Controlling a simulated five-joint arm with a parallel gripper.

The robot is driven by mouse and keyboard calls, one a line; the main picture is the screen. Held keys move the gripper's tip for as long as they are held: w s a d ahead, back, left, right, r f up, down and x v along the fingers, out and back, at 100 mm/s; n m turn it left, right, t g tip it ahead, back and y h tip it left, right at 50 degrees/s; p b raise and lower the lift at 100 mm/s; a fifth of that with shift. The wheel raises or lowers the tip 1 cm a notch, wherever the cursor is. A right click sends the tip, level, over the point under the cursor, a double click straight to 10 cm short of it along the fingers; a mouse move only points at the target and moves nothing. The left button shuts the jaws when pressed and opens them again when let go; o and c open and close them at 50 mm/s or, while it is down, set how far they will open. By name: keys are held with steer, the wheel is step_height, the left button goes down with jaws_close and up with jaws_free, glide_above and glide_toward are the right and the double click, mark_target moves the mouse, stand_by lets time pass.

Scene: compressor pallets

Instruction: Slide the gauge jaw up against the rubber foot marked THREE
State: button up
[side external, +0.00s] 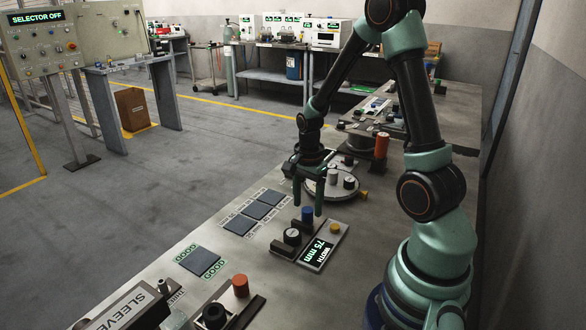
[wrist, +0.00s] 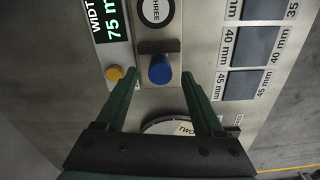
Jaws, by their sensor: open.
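The rubber foot marked THREE (side external: 292,236) is a black disc with a white top on the gauge plate. It also shows at the top of the wrist view (wrist: 156,11). The gauge jaw is a dark bar (wrist: 158,46) with a blue knob (side external: 307,215); the knob also shows in the wrist view (wrist: 160,72). A narrow gap shows between bar and foot. My gripper (side external: 308,208) is open and points down, its fingertips on either side of the knob in the wrist view (wrist: 160,76). Whether they touch it, I cannot tell. The display (side external: 317,253) reads width 75 mm.
A yellow button (side external: 335,229) sits beside the display. A round plate (side external: 322,189) with several feet, one marked TWO (wrist: 185,130), lies behind the gauge. Dark size pads (side external: 257,210) lie to the left. An orange knob (side external: 240,286) stands in front.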

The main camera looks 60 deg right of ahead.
mark_target(307, 209)
steer(key=shift+f, duration=1.6)
steer(key=c, duration=1)
steer(key=shift+a, duration=1.45)
steer(key=o, duration=1)
steer(key=shift+r, duration=0.1)
step_height(307, 209, up, 12)
